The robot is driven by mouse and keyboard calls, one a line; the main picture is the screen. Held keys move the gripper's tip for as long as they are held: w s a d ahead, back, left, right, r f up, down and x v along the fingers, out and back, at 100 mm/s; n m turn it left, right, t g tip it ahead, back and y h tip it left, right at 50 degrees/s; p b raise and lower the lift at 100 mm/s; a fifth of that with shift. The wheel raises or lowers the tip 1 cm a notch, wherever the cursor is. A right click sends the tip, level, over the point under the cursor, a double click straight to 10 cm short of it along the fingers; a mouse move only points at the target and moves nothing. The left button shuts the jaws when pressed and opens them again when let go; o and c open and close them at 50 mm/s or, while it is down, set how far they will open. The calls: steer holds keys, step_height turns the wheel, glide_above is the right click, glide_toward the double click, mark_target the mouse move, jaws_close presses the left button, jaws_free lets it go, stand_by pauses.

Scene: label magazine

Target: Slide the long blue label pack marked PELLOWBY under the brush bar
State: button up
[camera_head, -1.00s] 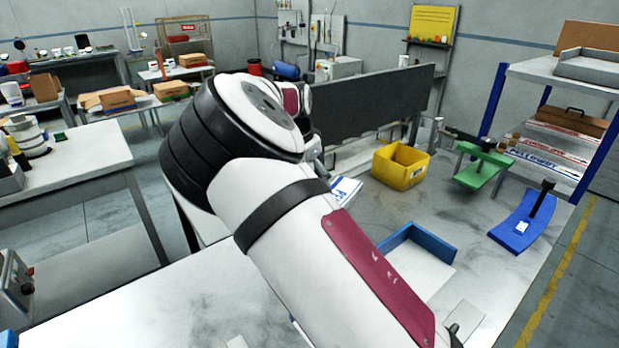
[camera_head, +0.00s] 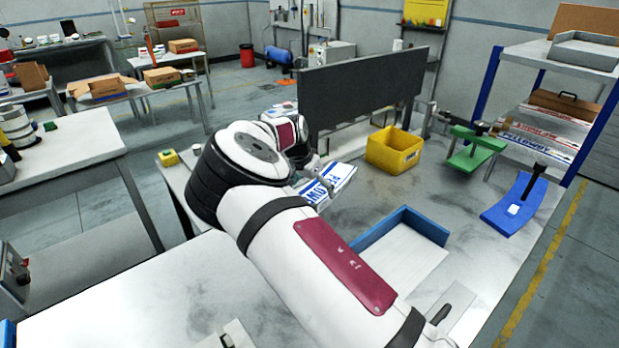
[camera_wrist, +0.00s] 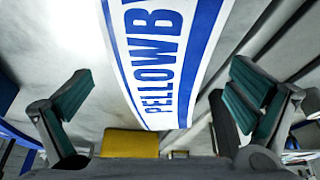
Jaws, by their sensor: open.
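A long white pack with blue edges and blue PELLOWBY lettering (camera_wrist: 170,55) fills the upper middle of the wrist view. In the head view, white packs with blue lettering (camera_head: 325,188) lie on the bench beside my wrist, partly hidden by it. My gripper (camera_wrist: 162,78) is open, with one green-padded finger on each side of the pack and space between pads and pack. I cannot tell its height above the pack. A long dark upright panel (camera_head: 365,85) stands behind the packs; I cannot tell whether it is the brush bar.
A yellow bin (camera_head: 393,150) stands right of the packs. A blue-edged tray (camera_head: 405,235), a green stand (camera_head: 472,155) and a blue curved piece (camera_head: 515,205) are on the bench. A shelf (camera_head: 560,75) at right holds similar lettered packs. Bare bench lies between tray and bin.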

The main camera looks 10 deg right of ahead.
mark_target(339, 181)
steer(key=shift+x, duration=1.05)
steer(key=shift+r, duration=0.1)
steer(key=c, duration=1.9)
steer(key=shift+w+d+b, duration=0.4)
steer(key=shift+w+d, duration=0.3)
steer(key=shift+d, duration=0.35)
steer(key=shift+w+d+b, duration=0.35)
steer(key=shift+w+d, duration=0.35)
steer(key=shift+d, duration=0.3)
steer(key=shift+w+d+r+b, duration=0.1)
steer(key=shift+w+d+b, duration=0.25)
steer(key=shift+d, duration=0.25)
steer(key=shift+w+d+r+b, duration=0.1)
steer(key=shift+w+d+b, duration=0.2)
steer(key=shift+d, duration=0.35)
steer(key=shift+w+d+r+b, duration=0.1)
steer(key=shift+w+d+b, duration=0.15)
steer(key=shift+d+b, duration=0.25)
steer(key=shift+d, duration=0.15)
